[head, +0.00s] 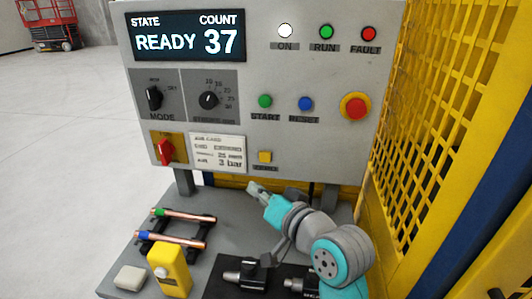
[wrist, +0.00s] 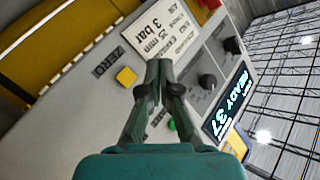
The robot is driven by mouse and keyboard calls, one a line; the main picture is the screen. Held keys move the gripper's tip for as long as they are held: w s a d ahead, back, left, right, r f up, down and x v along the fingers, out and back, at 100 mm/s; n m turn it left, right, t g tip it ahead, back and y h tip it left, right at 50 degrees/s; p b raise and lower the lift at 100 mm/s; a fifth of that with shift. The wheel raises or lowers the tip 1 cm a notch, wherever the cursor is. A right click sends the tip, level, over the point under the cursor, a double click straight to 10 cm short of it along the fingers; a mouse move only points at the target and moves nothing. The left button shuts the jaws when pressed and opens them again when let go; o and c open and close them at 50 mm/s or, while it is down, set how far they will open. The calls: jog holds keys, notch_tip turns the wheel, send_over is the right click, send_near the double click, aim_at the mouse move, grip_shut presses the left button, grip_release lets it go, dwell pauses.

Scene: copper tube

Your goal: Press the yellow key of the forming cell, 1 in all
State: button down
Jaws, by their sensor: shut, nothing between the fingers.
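The yellow key (head: 265,157) is a small square button low on the grey control panel (head: 300,75), right of the white job card (head: 218,153). It also shows in the wrist view (wrist: 125,76), beside a label that reads ZERO. My gripper (head: 254,188) is below the key in the head view, apart from it in the picture. In the wrist view my gripper (wrist: 158,66) has its fingertips together and empty, just right of the key. I cannot tell how far the tips are from the panel. The display (head: 187,36) reads READY and 37.
A red emergency button (head: 355,106), a green START button (head: 265,101), a blue RESET button (head: 305,103) and a red switch (head: 166,150) sit on the panel. A yellow mesh guard (head: 440,90) stands right.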

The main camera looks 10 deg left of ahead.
jog(key=shift+w, duration=0.1)
jog(key=w, duration=0.8)
jog(key=shift+w+d, duration=0.2)
jog(key=shift+w, duration=0.1)
jog(key=shift+w, duration=0.2)
dwell(1.4)
jog(key=shift+w, duration=0.25)
jog(key=shift+w, duration=0.35)
dwell(0.8)
jog(key=shift+s, duration=0.8)
jog(key=shift+s+a, duration=0.1)
jog(key=shift+s, duration=2.4)
